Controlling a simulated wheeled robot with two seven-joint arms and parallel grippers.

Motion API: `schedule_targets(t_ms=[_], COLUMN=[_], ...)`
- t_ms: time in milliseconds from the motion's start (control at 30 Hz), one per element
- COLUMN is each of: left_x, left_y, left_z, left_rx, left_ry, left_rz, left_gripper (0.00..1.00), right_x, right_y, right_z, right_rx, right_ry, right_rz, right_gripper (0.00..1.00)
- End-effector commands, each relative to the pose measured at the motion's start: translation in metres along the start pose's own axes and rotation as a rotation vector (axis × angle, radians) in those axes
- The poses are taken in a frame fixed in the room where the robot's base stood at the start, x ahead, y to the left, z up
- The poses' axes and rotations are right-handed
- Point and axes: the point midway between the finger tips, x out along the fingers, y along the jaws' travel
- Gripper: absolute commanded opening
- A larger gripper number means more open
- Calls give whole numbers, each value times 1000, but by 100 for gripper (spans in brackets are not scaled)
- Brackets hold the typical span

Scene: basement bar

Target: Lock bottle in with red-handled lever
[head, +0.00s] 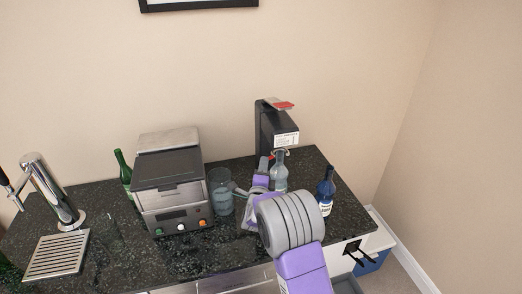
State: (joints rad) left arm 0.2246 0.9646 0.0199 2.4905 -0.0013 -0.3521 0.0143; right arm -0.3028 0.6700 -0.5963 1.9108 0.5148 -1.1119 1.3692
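A black machine (268,128) stands at the back of the counter. Its red-handled lever (284,105) is on top, lying about level and pointing right. A clear grey-blue bottle (279,179) stands upright at the machine's front, its neck just below the white label. My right gripper (265,163) is just left of the bottle, partly hidden behind my own wrist and forearm. I cannot tell whether its fingers touch the bottle, or whether they are open or shut. My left gripper is not in view.
A dark blue bottle (326,190) stands to the right, near the counter's edge. A glass jar (221,193), a grey appliance (170,180) and a green bottle (123,171) stand left of my arm. A beer tap (54,188) and drip tray (57,255) are at far left.

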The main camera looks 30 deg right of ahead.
Motion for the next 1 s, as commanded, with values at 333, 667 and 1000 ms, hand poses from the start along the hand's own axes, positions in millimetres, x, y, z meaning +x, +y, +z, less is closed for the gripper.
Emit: schedule_targets(t_ms=[333, 667, 1000], left_x=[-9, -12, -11], left_y=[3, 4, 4], left_z=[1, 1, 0], left_rx=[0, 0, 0], left_ry=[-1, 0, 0], left_rz=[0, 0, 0], left_gripper=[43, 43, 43], right_x=[48, 67, 67], right_y=[1, 2, 2], right_z=[0, 0, 0], right_rx=[-6, -5, -5], right_ry=[-1, -2, -2], right_rz=[2, 4, 4], right_gripper=[39, 39, 20])
